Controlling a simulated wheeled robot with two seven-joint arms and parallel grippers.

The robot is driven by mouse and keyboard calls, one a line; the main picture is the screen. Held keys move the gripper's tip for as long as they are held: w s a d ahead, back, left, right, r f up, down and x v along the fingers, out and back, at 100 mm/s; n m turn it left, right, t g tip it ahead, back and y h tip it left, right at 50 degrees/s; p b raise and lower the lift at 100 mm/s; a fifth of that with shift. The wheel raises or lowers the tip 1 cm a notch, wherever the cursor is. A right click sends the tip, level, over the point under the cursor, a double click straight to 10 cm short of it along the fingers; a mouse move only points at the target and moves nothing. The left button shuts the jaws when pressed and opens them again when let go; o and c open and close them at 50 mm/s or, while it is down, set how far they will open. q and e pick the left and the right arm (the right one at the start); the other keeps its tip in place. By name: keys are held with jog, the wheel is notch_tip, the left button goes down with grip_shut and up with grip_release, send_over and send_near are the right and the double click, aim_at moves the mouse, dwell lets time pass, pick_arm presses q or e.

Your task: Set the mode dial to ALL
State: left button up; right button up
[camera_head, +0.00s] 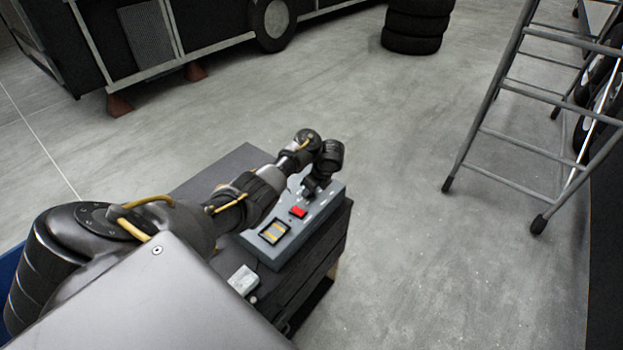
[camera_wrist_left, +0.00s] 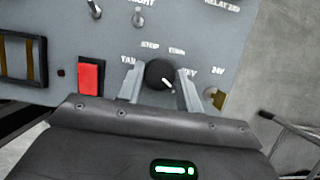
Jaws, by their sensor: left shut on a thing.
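The grey control box (camera_head: 318,222) sits on a dark cart top. Its mode dial (camera_wrist_left: 158,73) is a round black knob with a short white pointer mark, angled toward the lower right in the wrist view. Labels around the dial read roughly STOP and TURN above, with partly covered words left and right; I cannot read ALL clearly. My left gripper (camera_wrist_left: 160,88) is shut on the dial, one finger on each side of it. In the head view my left gripper (camera_head: 312,188) is over the box's far end and hides the dial. My right gripper is not in view.
On the box are a red rocker switch (camera_wrist_left: 91,77), a yellow-striped window (camera_head: 272,232) and small toggles near the dial. A small pale block (camera_head: 243,280) lies on the cart. A ladder (camera_head: 520,120) stands at right and stacked tyres (camera_head: 413,25) behind. Floor between is clear.

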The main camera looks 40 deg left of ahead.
pick_arm(q)
jog(key=shift+s+f+m, duration=0.1)
jog(key=shift+f+m, duration=0.05)
jog(key=shift+m, duration=0.15)
jog(key=o, duration=1)
